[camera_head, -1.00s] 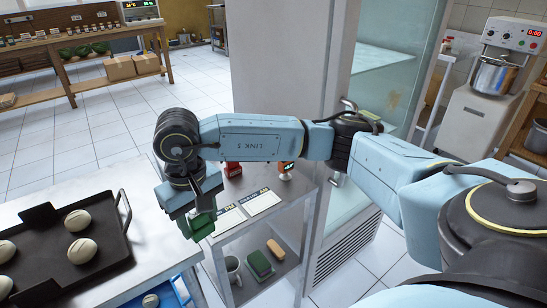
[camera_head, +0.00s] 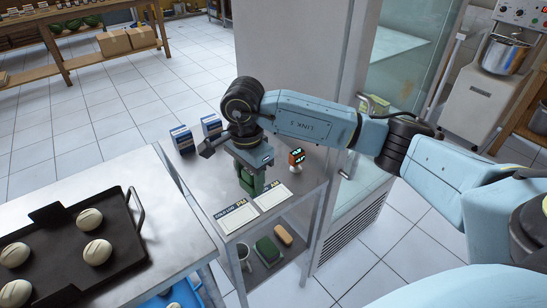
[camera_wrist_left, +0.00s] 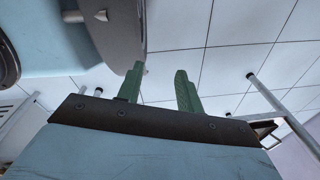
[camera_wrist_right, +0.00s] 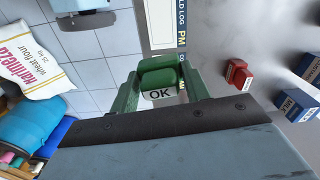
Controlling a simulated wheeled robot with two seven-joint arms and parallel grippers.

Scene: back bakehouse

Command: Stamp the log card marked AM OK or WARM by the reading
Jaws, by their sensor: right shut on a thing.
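My right gripper (camera_head: 250,176) is shut on a green stamp (camera_wrist_right: 160,80) with an OK label. It holds it near the far ends of two log cards on a small metal stand. The PM card (camera_head: 238,217) is on the left, and the AM card (camera_head: 270,197) on the right. The PM card also shows in the right wrist view (camera_wrist_right: 162,25); the stamp hides most of the AM card there. A red stamp (camera_wrist_right: 238,75) stands nearby. My left gripper (camera_wrist_left: 160,75) is open and empty.
A dark tray with buns (camera_head: 75,262) lies on the table at left. A tall glass-door fridge (camera_head: 392,80) rises behind the stand. The lower shelf holds a mug and green and tan blocks.

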